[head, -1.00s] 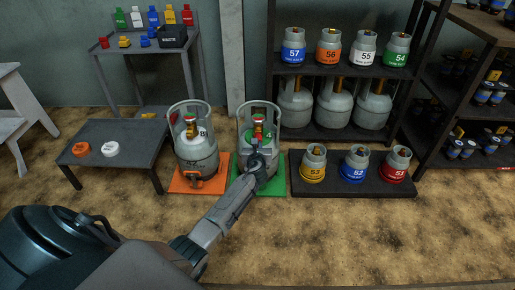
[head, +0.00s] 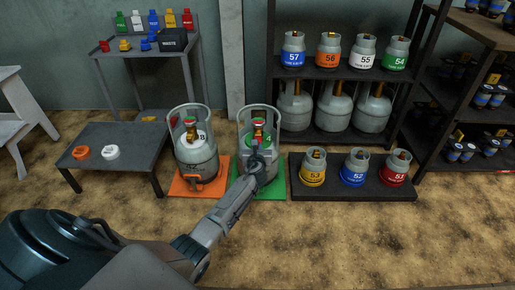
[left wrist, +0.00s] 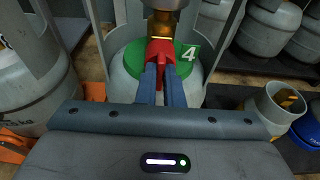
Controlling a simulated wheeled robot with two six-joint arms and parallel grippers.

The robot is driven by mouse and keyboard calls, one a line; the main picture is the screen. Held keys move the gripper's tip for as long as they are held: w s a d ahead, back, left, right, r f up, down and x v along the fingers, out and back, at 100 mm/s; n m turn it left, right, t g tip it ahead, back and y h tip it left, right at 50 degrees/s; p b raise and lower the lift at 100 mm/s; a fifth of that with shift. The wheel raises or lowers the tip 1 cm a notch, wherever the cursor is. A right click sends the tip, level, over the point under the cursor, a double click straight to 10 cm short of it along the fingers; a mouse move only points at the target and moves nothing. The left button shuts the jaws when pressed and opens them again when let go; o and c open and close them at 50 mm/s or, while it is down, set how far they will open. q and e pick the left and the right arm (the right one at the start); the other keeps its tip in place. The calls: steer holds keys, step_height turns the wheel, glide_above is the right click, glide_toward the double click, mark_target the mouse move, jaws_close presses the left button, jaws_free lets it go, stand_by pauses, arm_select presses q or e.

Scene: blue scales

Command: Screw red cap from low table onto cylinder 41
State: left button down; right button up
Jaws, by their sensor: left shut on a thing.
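My left gripper (left wrist: 166,84) is shut on the red cap (left wrist: 160,52), its blue fingers gripping the cap from the near side. The cap is at the brass valve (left wrist: 161,24) of a grey cylinder with a green collar (left wrist: 125,64). They appear to touch, but I cannot tell how far the cap is on. A "4" shows on the collar; any second digit is hidden. In the head view this cylinder (head: 244,152) stands upright on a green scale (head: 270,188), with my left gripper (head: 254,146) in front of its valve. My right gripper is out of view.
Another cylinder (head: 197,160) stands close on the left, on an orange scale (head: 186,187). The low table (head: 130,136) holds an orange cap (head: 81,152) and a white cap (head: 110,152). A dark platform (head: 350,190) with several small cylinders is on the right.

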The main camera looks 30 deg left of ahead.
arm_select(q)
steer(key=shift+m+g+y+p, duration=0.4)
steer(key=shift+m+y+p, duration=0.35)
steer(key=shift+m, duration=0.55)
steer(key=shift+w+d, duration=0.1)
steer(key=shift+f+m+y+p, duration=0.1)
steer(key=shift+m+y+p, duration=0.35)
steer(key=shift+m, duration=0.95)
